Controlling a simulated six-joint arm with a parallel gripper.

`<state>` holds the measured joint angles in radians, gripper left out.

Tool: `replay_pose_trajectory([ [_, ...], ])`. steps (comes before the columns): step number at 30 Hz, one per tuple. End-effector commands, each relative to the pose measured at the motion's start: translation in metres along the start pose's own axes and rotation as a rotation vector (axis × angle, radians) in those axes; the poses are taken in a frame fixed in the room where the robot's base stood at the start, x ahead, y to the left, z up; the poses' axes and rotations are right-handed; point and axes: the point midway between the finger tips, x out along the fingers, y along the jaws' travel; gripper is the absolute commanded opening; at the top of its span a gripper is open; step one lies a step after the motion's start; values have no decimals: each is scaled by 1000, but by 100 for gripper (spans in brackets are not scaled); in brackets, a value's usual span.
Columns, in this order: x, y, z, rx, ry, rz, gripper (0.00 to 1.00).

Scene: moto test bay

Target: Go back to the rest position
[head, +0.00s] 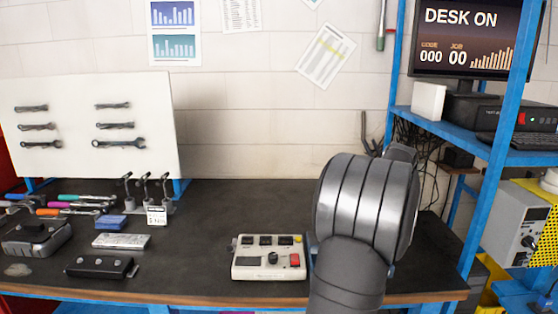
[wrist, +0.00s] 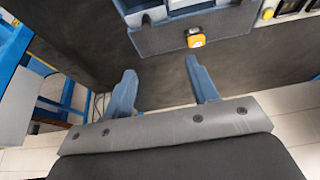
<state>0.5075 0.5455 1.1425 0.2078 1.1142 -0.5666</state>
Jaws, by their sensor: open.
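My gripper (wrist: 163,88) shows in the wrist view with its two blue-grey fingers spread apart. It is open, with nothing between the fingers but the dark desk top. In the head view, my grey arm stands over the right part of the desk, and the gripper is hidden. A blue-grey case (wrist: 215,25) with an orange latch (wrist: 195,38) lies beyond the fingertips in the wrist view, apart from them. In the head view my arm hides most of that case.
A beige control box (head: 268,268) sits just left of my arm. Black device (head: 100,267), tools and a small torque stand (head: 157,217) fill the desk's left side. A blue shelf frame (head: 498,150) with a monitor (head: 470,40) rises at right. The desk's back middle (head: 240,205) is clear.

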Motion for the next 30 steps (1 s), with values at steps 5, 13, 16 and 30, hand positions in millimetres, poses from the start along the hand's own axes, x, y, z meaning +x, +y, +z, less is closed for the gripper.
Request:
replay_pose_trajectory([
  [5, -13, -3, 6, -5, -2, -2, 53],
  [13, -3, -56, -4, -3, -5, -1, 53],
  [16, -1, -76, -5, -3, -6, -1, 53],
  [30, 10, -169, -6, -5, 0, -2, 53],
])
